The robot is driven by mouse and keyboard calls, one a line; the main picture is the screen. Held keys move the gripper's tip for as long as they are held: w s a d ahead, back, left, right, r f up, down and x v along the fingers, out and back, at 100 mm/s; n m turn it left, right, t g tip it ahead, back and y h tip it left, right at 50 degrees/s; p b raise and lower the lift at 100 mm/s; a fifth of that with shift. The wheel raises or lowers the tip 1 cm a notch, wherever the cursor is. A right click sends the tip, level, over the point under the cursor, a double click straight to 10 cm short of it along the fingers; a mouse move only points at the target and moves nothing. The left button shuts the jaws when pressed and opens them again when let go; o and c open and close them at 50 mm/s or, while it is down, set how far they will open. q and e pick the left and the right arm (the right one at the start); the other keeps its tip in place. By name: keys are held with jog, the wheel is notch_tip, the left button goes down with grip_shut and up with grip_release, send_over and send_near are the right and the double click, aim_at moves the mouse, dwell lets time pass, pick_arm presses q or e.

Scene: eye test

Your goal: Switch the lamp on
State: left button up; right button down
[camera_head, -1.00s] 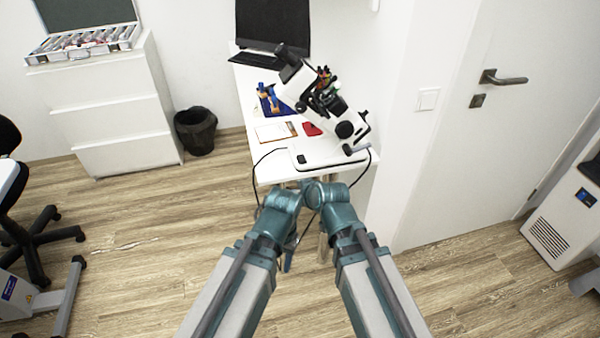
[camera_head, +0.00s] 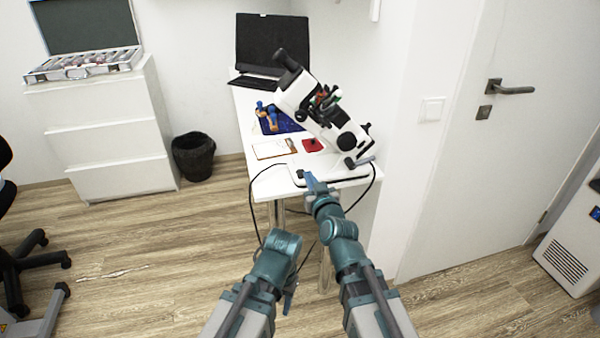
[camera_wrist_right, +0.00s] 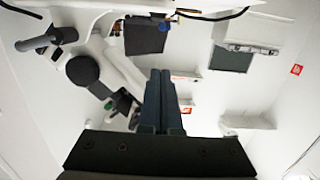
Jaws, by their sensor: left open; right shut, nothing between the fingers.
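A white microscope (camera_head: 325,118) with black knobs stands on the white table, and it also shows upside down in the right wrist view (camera_wrist_right: 122,66). I see no separate lamp. A small black switch-like part (camera_head: 299,174) sits at the front left of the microscope's base. My right gripper (camera_head: 308,177) is shut and empty, its tips right beside that part; I cannot tell if they touch. Its fingers also show in the right wrist view (camera_wrist_right: 160,76). My left gripper (camera_head: 289,296) is open, low in front of the table and away from the microscope.
The white table (camera_head: 262,190) also bears a clipboard (camera_head: 274,148), a red item (camera_head: 312,146), a blue mat (camera_head: 283,122) and a laptop (camera_head: 272,45). Black cables (camera_head: 250,212) hang at its front. A wall and door (camera_head: 475,150) stand close on the right.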

send_over(300, 176)
jog(key=shift+s+f+b, duration=0.35)
jog(key=shift+f+b, duration=0.1)
jog(key=shift+f, duration=0.05)
jog(key=f+b, duration=0.2)
jog(key=w+f+b, duration=0.1)
jog(key=f+b, duration=0.1)
